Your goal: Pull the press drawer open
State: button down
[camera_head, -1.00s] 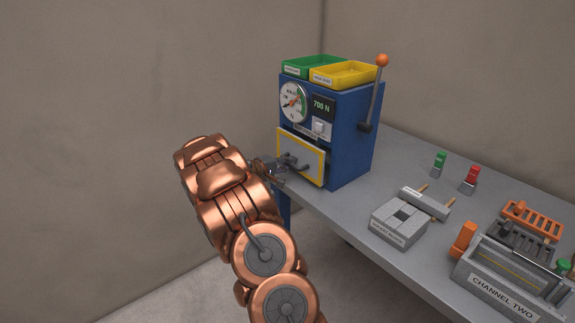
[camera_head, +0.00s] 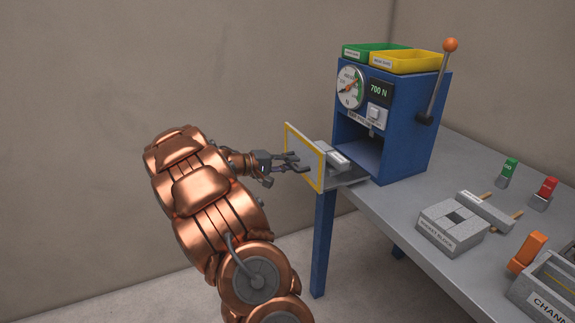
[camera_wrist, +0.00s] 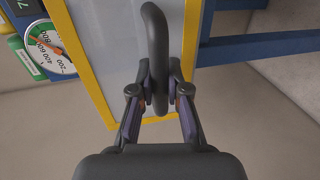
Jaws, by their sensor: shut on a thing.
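The blue press (camera_head: 405,140) stands at the back left of the bench, with a dial and a display reading 700 N. Its drawer (camera_head: 346,181) is out of the press body, and the dark opening shows behind it. A grey block lies in the drawer. The drawer front (camera_head: 305,157) is grey with a yellow frame. My gripper (camera_head: 303,164) is at the front's outer side. In the wrist view my gripper (camera_wrist: 160,98) is shut on the dark drawer handle (camera_wrist: 156,40), one finger on each side. The yellow-edged front (camera_wrist: 105,45) lies behind the handle.
A green tray (camera_head: 366,50) and a yellow tray (camera_head: 407,61) sit on the press. A lever (camera_head: 437,85) with an orange knob is on its right side. A grey block (camera_head: 453,228) and green and red switches (camera_head: 509,169) are on the bench. Floor left of the bench is clear.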

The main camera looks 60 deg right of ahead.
jog(key=shift+a, duration=0.1)
jog(key=c, duration=1.1)
grip_release()
jog(key=shift+w, duration=0.1)
jog(key=shift+c, duration=0.2)
jog(key=shift+a, duration=0.1)
jog(key=v, duration=1.2)
jog(key=s+a+r+n+t+y+p, duration=0.1)
jog(key=s+a+n+t+y+p, duration=0.1)
jog(key=s+a, duration=0.6)
jog(key=s+a+r+n+t+y+p, duration=0.2)
jog(key=s+a+y+p, duration=0.3)
jog(key=a, duration=1.5)
jog(key=s+a+r+n+t+y+p, duration=0.1)
jog(key=s+a+n+t+y+p, duration=0.1)
jog(key=s+a+y, duration=0.4)
jog(key=s+a+t+p, duration=0.1)
jog(key=s+a+p, duration=0.1)
jog(key=s+a, duration=0.3)
jog(key=shift+a+r+n, duration=0.25)
jog(key=shift+a+n, duration=0.15)
jog(key=shift+a, duration=1.3)
